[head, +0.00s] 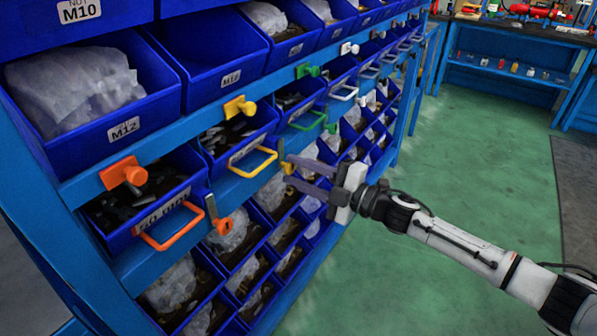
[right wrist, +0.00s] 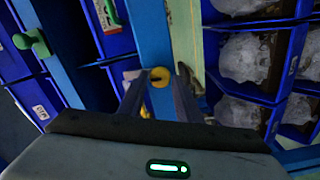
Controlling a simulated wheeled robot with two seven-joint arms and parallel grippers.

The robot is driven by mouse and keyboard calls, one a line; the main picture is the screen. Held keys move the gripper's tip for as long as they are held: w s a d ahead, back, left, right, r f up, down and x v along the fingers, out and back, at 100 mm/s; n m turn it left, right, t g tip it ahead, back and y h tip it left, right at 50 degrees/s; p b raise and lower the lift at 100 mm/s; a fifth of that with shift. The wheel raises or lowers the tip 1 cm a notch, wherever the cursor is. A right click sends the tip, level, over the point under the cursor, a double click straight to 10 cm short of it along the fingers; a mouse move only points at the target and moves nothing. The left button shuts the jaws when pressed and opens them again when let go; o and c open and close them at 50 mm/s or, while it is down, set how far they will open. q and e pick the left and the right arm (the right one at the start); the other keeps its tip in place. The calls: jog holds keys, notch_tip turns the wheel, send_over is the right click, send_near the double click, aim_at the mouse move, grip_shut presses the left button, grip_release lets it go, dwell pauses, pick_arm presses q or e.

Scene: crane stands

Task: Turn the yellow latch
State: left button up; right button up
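A small yellow latch piece (head: 288,168) sits on the blue rail beside the yellow drawer handle (head: 253,165). In the right wrist view its round yellow head (right wrist: 160,77) shows between my fingertips; part of it is hidden, and I cannot tell if the fingers touch it. Another yellow latch-like knob (head: 240,105) is on the rail above the same drawer. My right gripper (head: 290,176) reaches in from the right, its two fingers apart, with the tips at the lower yellow piece. It also shows in the right wrist view (right wrist: 163,72). My left gripper is not in view.
An orange knob (head: 125,173) and orange handle (head: 172,228) are to the left, and a green knob (head: 308,71) and green handle (head: 308,121) farther along. Blue bins fill the rack above and below. Green floor (head: 450,190) is open to the right.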

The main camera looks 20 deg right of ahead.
jog(key=shift+o, duration=1)
jog(key=shift+s+d, duration=0.1)
jog(key=v, duration=1)
